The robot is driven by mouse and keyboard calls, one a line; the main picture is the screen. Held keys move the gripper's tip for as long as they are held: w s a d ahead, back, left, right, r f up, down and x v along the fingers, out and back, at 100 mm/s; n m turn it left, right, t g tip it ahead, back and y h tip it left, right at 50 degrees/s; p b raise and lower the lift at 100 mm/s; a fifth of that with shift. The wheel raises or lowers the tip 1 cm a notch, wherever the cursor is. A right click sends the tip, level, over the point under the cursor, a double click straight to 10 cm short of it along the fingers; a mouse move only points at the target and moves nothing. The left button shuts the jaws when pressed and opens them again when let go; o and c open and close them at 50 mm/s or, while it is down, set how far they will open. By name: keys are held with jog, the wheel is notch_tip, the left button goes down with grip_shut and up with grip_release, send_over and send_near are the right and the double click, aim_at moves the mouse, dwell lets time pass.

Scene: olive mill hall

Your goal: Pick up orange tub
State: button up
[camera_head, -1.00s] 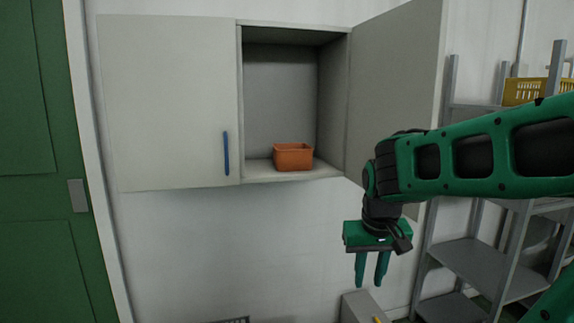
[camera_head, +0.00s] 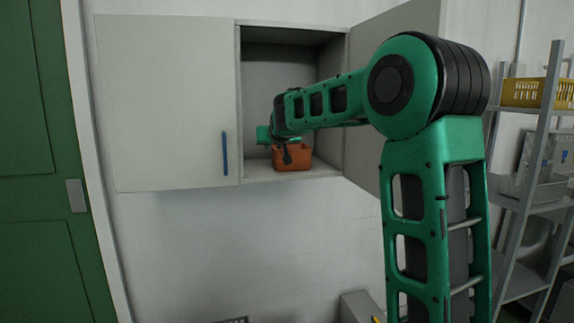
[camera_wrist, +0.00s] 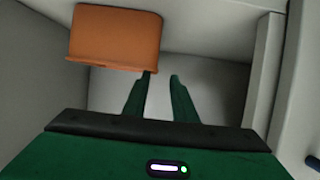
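The orange tub (camera_head: 293,158) sits on the floor of the open wall cabinet (camera_head: 262,172), near its front right. In the wrist view the tub (camera_wrist: 115,36) is at the upper left, beyond the fingers. My gripper (camera_wrist: 161,76) is open, with an empty gap between its two fingers. The left fingertip lies at the tub's lower edge in the picture; I cannot tell whether it touches. In the head view my wrist covers part of the tub's top, and the fingers are hidden.
The cabinet's left door (camera_head: 170,105) is shut and has a blue handle (camera_head: 225,153). The right door (camera_head: 397,28) stands open beside my arm. A metal shelf rack (camera_head: 548,110) with a yellow crate (camera_head: 528,92) is at the right. A green door (camera_head: 30,150) is at the far left.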

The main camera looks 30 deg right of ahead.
aim_at(273, 147)
jog(key=shift+d+x, duration=0.2)
jog(key=shift+x, duration=1.45)
jog(key=shift+d+x, duration=0.2)
jog(key=shift+x, duration=1.45)
jog(key=shift+s+r, duration=0.1)
grip_shut()
